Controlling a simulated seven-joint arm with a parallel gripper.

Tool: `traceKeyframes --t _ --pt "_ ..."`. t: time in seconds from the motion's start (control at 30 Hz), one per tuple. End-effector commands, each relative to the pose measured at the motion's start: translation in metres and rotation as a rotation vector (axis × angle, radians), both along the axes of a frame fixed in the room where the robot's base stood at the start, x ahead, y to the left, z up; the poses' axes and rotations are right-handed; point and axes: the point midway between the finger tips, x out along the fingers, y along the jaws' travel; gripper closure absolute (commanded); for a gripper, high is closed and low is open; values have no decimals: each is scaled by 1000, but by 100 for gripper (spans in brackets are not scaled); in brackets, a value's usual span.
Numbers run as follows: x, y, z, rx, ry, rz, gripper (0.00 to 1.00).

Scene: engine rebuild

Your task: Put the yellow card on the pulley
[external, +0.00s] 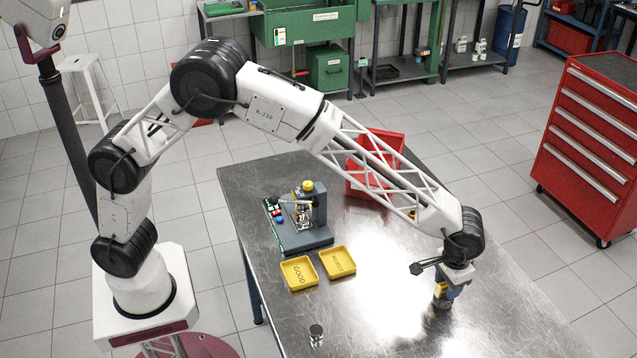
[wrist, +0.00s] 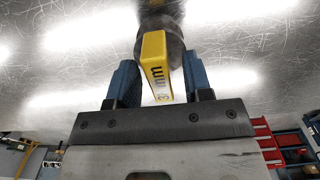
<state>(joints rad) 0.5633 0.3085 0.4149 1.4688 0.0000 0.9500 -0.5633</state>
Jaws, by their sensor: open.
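The yellow card (wrist: 154,58), marked with a 3 and "mm", stands between my gripper's two blue fingers in the wrist view. The part beneath is mostly hidden.
Two yellow trays, one marked GOOD (external: 299,273) and another (external: 338,262), lie mid-table before a fixture with a grey base (external: 303,238). A red bin (external: 358,187) stands behind. A small jar (external: 316,336) is near the front edge. Metal table (external: 250,182) around my gripper is clear.

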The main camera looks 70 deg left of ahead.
Motion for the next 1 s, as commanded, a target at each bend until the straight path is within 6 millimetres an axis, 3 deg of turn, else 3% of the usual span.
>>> traceKeyframes --t 0.27,0.7,1.0 --pt "0 0 29 -1 -2 0 54" --pt "0 0 97 -1 -2 0 54" --pt "0 0 117 -1 -1 0 54"
